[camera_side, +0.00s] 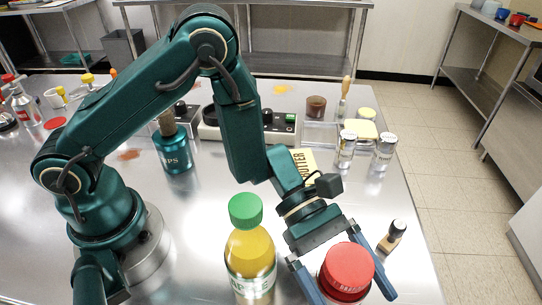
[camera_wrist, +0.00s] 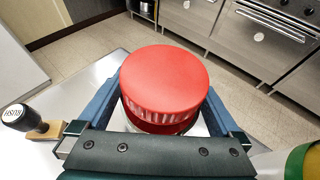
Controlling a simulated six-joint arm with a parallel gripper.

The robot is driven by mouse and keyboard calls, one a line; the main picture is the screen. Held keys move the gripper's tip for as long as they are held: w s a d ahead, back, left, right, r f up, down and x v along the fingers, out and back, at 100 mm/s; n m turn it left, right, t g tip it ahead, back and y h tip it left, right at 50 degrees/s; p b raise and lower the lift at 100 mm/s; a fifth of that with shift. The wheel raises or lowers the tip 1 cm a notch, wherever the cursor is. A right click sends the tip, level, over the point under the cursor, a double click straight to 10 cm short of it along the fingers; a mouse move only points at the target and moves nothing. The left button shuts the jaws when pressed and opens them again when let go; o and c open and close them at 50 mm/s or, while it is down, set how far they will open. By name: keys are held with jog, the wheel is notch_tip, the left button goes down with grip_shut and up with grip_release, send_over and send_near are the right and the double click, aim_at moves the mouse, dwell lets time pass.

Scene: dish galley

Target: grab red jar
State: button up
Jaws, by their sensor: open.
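The red jar (camera_side: 347,270) has a wide, ribbed red lid and stands at the front of the steel table. In the side view its lower part is cut off by the frame edge. My gripper (camera_side: 342,281) is open, with one blue finger on each side of the jar. In the wrist view the red lid (camera_wrist: 164,82) fills the middle, between the blue fingers of my gripper (camera_wrist: 160,112). A gap to the fingers is hard to judge.
A yellow bottle with a green cap (camera_side: 250,255) stands just left of the jar. Two small shakers (camera_side: 383,152) and a teal TIPS jar (camera_side: 174,152) stand farther back. The table's right edge is near.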

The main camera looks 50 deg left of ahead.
jog(key=c, duration=1.5)
grip_shut()
jog(key=shift+r, duration=0.1)
